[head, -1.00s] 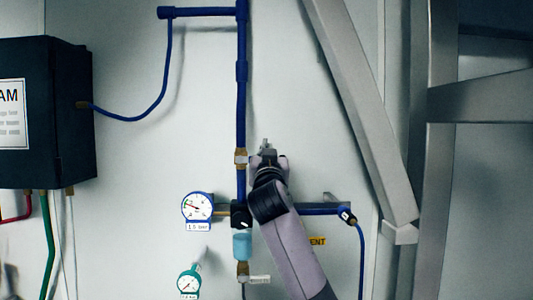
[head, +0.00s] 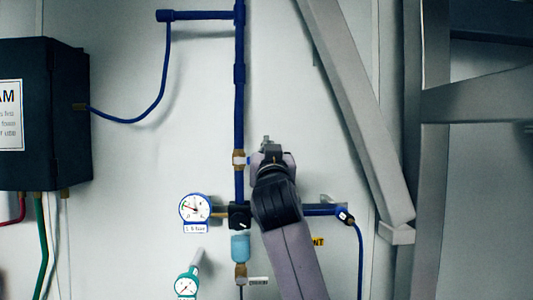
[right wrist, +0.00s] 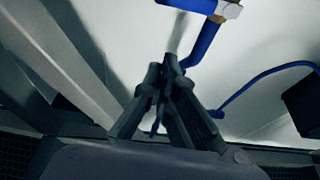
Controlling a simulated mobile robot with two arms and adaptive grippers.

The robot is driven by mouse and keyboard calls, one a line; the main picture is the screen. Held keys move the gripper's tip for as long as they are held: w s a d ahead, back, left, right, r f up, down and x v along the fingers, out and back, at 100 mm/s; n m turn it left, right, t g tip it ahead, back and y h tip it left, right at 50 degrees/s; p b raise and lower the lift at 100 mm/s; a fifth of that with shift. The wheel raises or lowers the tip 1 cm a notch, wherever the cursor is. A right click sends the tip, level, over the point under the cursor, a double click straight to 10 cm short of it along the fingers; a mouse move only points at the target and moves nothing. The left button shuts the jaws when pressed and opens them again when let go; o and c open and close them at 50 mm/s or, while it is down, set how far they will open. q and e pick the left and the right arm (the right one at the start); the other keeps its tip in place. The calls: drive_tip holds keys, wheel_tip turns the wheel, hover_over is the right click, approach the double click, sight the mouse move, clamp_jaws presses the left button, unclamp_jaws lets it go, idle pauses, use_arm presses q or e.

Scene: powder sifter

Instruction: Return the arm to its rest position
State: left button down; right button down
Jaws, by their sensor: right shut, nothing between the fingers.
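My right arm comes up from the bottom in the head view. Its gripper (head: 266,142) is in front of the white wall panel, just right of the brass fitting (head: 239,160) on the vertical blue pipe (head: 239,100). In the right wrist view the gripper's fingers (right wrist: 170,75) are closed together with nothing between them. The blue pipe (right wrist: 205,42) shows past the fingertips there, apart from them as far as I can tell. My left gripper is in neither view.
A round gauge (head: 195,208) and a black regulator (head: 240,215) are left of my forearm. A smaller teal gauge (head: 187,286) is lower. A dark box (head: 45,110) hangs at left. A slanted metal beam (head: 355,110) stands to the right.

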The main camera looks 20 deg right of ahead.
drive_tip(key=s+a+f+n+g+y, duration=0.15)
drive_tip(key=s+f+g, duration=0.25)
drive_tip(key=f, duration=1.7)
drive_tip(key=s+d+f+n+g+y, duration=0.1)
drive_tip(key=s+f+n+g+y, duration=0.2)
drive_tip(key=f, duration=1.8)
drive_tip(key=s+a+f+g, duration=0.1)
drive_tip(key=s+f+g, duration=0.4)
drive_tip(key=s+f, duration=1.05)
drive_tip(key=s+a+f+n+g+y, duration=0.1)
drive_tip(key=s+f+g, duration=0.3)
drive_tip(key=s, duration=0.7)
drive_tip(key=s+a+f+g+y, duration=0.1)
drive_tip(key=s+f, duration=0.4)
drive_tip(key=s, duration=0.5)
wheel_tip(320, 180, down, 30)
drive_tip(key=s+g+b, duration=0.2)
drive_tip(key=b, duration=0.1)
drive_tip(key=s+d+f+b, duration=0.2)
drive_tip(key=s+d+f, duration=0.1)
drive_tip(key=s+f, duration=1.2)
wheel_tip(320, 180, down, 2)
drive_tip(key=shift+s+d+f+n+g, duration=0.15)
drive_tip(key=shift+s+f+n+g, duration=0.1)
drive_tip(key=shift+s+n+g, duration=0.15)
